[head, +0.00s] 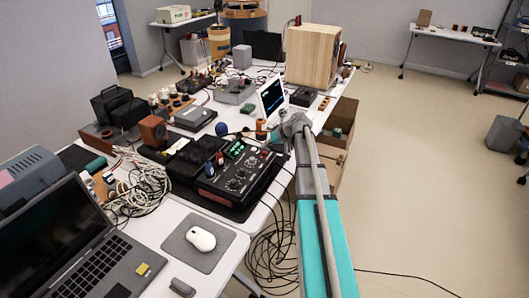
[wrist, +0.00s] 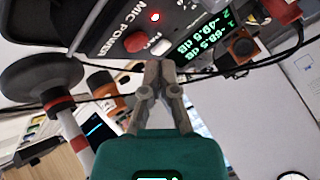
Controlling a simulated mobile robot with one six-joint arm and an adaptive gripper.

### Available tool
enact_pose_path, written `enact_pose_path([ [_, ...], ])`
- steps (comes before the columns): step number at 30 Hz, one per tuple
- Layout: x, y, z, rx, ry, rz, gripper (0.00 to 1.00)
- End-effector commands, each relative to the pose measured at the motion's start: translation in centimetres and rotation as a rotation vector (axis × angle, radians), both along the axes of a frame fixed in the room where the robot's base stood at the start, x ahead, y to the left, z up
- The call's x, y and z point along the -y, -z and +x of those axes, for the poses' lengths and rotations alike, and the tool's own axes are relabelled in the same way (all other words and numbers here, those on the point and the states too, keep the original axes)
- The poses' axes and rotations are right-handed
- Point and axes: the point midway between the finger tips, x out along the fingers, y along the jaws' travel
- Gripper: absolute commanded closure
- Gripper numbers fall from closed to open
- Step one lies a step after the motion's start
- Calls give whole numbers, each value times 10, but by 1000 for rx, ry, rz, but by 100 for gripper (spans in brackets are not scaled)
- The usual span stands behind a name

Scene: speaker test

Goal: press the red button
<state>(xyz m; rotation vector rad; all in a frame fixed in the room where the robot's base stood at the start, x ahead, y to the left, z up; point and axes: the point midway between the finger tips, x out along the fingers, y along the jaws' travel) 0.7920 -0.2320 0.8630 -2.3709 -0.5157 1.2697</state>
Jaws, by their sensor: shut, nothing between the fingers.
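The red button (wrist: 136,42) is a round cap on a dark panel in the wrist view, beside the lettering "MIC POWER". A white button (wrist: 160,47) sits just right of it. My gripper (wrist: 158,66) is shut and empty. Its fingertips are in front of the panel, below and slightly right of the red button in the picture, nearest the white one. I cannot tell how large the gap to the panel is. In the head view, a black audio device (head: 238,177) with knobs and green displays stands by my arm's end; I cannot make out the red button there.
A lit green display (wrist: 205,38) and a small red light (wrist: 155,17) are on the panel. Dark cables cross behind the fingers. In the head view, a laptop (head: 65,245), a mouse (head: 201,239) and coiled cables (head: 143,188) crowd the table.

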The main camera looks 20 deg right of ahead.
Motion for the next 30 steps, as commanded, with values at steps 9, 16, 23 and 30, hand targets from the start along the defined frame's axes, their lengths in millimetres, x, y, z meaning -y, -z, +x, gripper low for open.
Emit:
enact_pose_path([
  [9, 0, -23, 0, 0, 0, 0, 100],
  [16, 0, -40, 0, 0, 0, 0, 100],
  [23, 0, -55, 0, 0, 0, 0, 100],
  [30, 0, -59, 0, 0, 0, 0, 100],
])
